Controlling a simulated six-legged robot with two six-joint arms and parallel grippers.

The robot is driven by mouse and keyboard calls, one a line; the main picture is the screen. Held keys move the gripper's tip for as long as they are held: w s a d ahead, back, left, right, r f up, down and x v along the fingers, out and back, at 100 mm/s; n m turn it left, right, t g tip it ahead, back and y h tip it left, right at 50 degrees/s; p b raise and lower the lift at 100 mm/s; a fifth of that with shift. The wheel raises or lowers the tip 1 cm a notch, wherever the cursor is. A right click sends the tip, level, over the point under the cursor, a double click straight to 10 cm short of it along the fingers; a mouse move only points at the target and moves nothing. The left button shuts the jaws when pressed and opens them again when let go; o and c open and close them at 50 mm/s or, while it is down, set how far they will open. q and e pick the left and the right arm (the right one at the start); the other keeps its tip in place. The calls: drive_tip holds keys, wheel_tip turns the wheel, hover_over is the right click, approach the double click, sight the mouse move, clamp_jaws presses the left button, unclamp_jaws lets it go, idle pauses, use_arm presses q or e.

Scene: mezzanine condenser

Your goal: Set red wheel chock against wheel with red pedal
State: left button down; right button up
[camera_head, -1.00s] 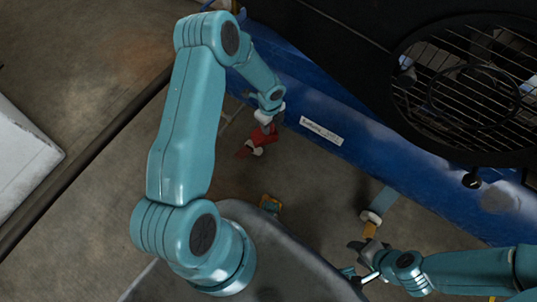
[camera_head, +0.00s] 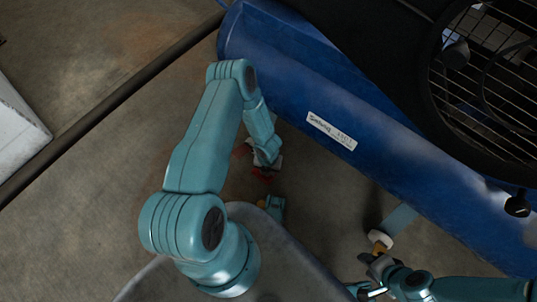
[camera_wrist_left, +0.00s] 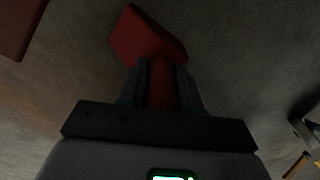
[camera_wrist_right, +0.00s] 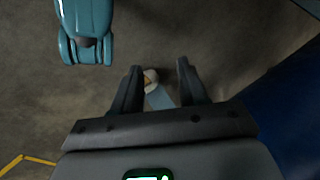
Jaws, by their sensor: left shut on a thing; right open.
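My left gripper (camera_head: 267,159) is shut on the red wheel chock (camera_head: 262,174), above the floor beside the blue frame. In the left wrist view the chock (camera_wrist_left: 145,38) extends past the shut fingers (camera_wrist_left: 160,80). A dull red piece (camera_head: 240,150) lies left of the gripper; a dark red shape (camera_wrist_left: 18,28) shows at the left wrist view's top left corner. I cannot tell whether either is the red pedal. My right gripper (camera_head: 377,266) is open and empty near a pale wheel (camera_head: 380,238) with an orange part. This wheel also shows between its fingers in the right wrist view (camera_wrist_right: 150,77).
The long blue frame (camera_head: 300,85) with a white label (camera_head: 331,131) runs diagonally, with a black grille unit (camera_head: 490,80) above it. A small yellow-and-blue piece (camera_head: 271,205) sits near my base. A dark rail (camera_head: 100,120) crosses the floor at left. Floor between is bare.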

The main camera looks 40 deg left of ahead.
use_arm(q)
drive_tip(key=shift+f+b, duration=0.85)
drive_tip(key=shift+f, duration=1.1)
use_arm(e)
drive_tip(key=shift+w+d+f+t, duration=0.15)
drive_tip(key=shift+w+f, duration=0.15)
drive_tip(key=shift+f, duration=0.2)
drive_tip(key=shift+w+a+f+t, duration=0.15)
drive_tip(key=shift+w+f, duration=0.15)
drive_tip(key=shift+f, duration=0.15)
drive_tip(key=shift+d, duration=0.1)
use_arm(q)
drive_tip(key=shift+f, duration=0.2)
drive_tip(key=c, duration=0.8)
unclamp_jaws()
use_arm(e)
drive_tip(key=shift+f, duration=0.15)
use_arm(q)
drive_tip(key=shift+r, duration=0.1)
